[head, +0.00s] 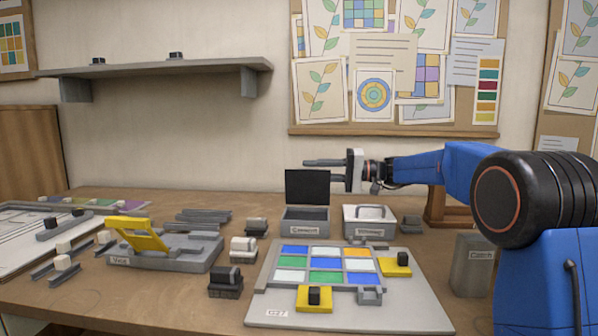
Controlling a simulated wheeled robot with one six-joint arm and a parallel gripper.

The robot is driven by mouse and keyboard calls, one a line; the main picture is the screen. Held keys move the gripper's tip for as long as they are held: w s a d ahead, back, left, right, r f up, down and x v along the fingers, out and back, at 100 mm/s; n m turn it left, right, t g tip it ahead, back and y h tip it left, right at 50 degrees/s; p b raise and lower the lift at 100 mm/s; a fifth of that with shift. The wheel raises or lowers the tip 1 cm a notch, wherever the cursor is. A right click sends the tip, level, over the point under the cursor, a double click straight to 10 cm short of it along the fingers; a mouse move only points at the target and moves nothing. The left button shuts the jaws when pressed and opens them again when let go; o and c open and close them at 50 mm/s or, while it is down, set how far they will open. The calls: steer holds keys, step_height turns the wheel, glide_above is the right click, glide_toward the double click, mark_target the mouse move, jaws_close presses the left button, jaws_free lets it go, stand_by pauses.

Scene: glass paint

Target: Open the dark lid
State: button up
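The dark lid (307,187) stands upright, raised at the back of a grey box labelled "Cement" (305,228). The front of that box is uncovered and its grey inside shows. My gripper (318,170) points left, level with the lid's top edge and right side. Its upper finger passes above the lid. Its lower finger runs to the lid's right edge, and the rest is hidden behind the lid. A gap shows between the fingers, and nothing is visible in it. I cannot tell whether the gripper touches the lid.
A light box with a handle (370,221) stands right of the cement box. A panel of coloured glass tiles (420,310) lies in front. A grey vice with a yellow lever (165,255) is at left. Small dark and light blocks stand between them. A grey bin (472,268) is at right.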

mark_target(296, 170)
steer(key=shift+w+a, duration=0.15)
steer(key=shift+a, duration=2.5)
jaws_close()
